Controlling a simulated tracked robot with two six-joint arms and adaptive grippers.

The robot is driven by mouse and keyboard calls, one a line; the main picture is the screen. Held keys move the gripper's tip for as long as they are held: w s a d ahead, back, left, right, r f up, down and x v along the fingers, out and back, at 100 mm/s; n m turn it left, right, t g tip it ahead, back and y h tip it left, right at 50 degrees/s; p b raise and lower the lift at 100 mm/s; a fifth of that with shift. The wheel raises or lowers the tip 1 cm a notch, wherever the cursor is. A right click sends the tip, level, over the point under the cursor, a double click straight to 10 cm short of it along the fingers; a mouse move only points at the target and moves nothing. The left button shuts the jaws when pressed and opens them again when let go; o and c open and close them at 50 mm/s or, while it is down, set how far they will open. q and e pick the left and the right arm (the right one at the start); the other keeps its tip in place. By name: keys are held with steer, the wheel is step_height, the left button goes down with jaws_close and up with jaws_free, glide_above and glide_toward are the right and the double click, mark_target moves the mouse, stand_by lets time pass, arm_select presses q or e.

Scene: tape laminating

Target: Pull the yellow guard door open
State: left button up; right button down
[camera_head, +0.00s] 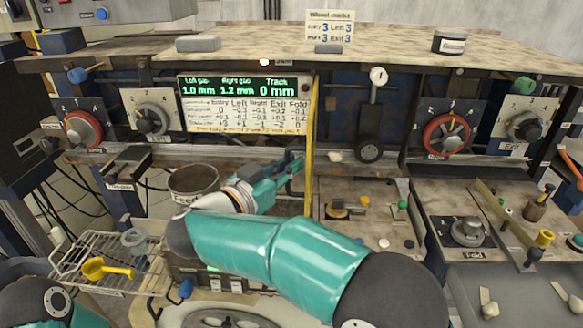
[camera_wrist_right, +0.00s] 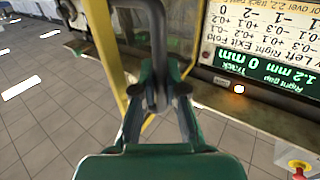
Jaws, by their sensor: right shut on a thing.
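The yellow guard door (camera_head: 310,150) shows in the head view as a thin upright strip, nearly edge-on, just right of the display. In the right wrist view its yellow frame (camera_wrist_right: 102,50) stands upright at the upper left, beside a dark grey bar handle (camera_wrist_right: 150,12). My right gripper (camera_head: 297,163) is at the door's left side in the head view. In the right wrist view its fingers (camera_wrist_right: 158,92) are closed around the lower part of the handle. My left gripper is out of view; only part of that arm shows at the bottom left.
The display panel (camera_head: 245,103) is left of the door. A round metal pot (camera_head: 194,182) stands by my right forearm. A wire basket (camera_head: 105,262) with a yellow cup is at the left. The right-hand bench (camera_head: 450,205) holds small parts. Grey tiled floor (camera_wrist_right: 40,120) shows in the wrist view.

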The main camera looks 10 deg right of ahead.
stand_by(0.3)
steer(key=c, duration=1.5)
jaws_free()
steer(key=shift+s, duration=0.1)
steer(key=shift+r, duration=0.1)
